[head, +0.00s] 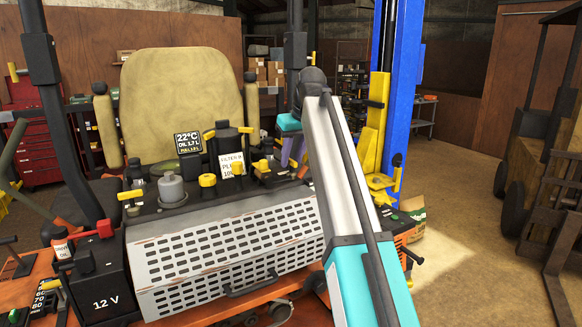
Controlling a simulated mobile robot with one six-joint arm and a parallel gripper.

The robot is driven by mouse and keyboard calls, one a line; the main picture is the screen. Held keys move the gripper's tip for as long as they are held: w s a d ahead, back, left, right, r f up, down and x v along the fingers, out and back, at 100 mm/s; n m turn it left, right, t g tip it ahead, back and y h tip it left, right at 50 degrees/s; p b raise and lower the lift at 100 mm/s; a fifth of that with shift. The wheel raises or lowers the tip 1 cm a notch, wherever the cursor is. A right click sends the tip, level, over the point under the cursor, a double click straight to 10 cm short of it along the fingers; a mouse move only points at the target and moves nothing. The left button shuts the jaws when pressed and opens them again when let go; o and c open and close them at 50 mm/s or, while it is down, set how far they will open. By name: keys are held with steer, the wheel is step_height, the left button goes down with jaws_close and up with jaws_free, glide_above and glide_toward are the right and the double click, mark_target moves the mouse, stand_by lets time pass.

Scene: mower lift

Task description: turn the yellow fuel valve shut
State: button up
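Several yellow parts show on the mower's engine deck in the head view, and I cannot tell for sure which is the fuel valve. A flat yellow lever (131,194) lies roughly level at the deck's left end. A round yellow cap (208,180) sits near the middle, and a smaller yellow knob (263,165) is to its right. My arm reaches up from the lower right and bends down over the deck's right side. My gripper (291,155) is mostly hidden behind my arm link, right of the small knob; its fingers are not clear.
A perforated grey guard (235,246) fronts the engine. A black 12 V battery (100,280) with a red terminal stands left. The tan seat (180,100) rises behind, with black posts beside it. A blue lift column (402,85) stands right; open floor lies beyond.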

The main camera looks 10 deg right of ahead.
steer(key=shift+x, duration=0.8)
steer(key=shift+c, duration=0.4)
jaws_close()
